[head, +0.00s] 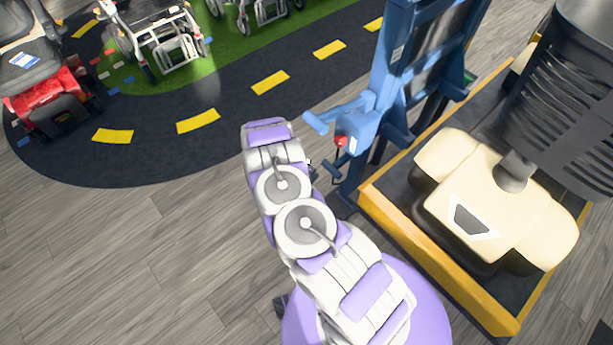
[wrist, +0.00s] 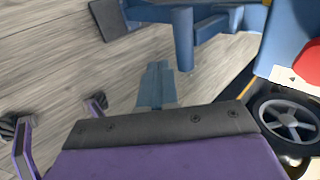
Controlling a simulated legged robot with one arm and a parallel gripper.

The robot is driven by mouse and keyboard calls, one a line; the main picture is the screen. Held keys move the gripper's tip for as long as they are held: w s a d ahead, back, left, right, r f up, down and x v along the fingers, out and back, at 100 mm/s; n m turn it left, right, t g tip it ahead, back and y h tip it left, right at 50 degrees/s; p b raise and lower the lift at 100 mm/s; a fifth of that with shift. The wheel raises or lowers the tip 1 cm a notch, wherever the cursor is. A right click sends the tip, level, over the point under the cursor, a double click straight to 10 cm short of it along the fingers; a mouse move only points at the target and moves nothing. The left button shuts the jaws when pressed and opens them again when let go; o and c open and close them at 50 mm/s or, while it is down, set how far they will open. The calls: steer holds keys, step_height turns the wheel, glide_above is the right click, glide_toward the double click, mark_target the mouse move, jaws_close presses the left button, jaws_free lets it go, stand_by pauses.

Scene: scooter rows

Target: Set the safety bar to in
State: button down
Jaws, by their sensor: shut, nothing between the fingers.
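A blue upright machine (head: 392,75) stands right of my arm in the head view. A short blue bar (head: 338,113) juts left from it; I cannot tell for sure that this is the safety bar. A red knob (head: 341,141) sits just below it. In the wrist view, a blue post (wrist: 183,40) and blue frame parts show at the top. The red knob (wrist: 311,62) is at the right edge. My gripper (wrist: 157,66) is shut and empty, apart from the post and left of it. In the head view its fingertips are hidden.
A yellow-edged platform (head: 440,265) carries a cream and black scooter (head: 495,195) at the right. A red scooter (head: 50,100) and wheelchairs (head: 165,40) stand at upper left. The grey wood floor (head: 130,250) left of my arm is clear.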

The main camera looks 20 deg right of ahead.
steer(key=w+d+f+b, duration=0.1)
steer(key=w+d+f, duration=0.1)
steer(key=d, duration=0.3)
steer(key=shift+d+f+b, duration=0.25)
steer(key=shift+f+b, duration=0.1)
steer(key=shift+f, duration=0.25)
steer(key=shift+w, duration=0.1)
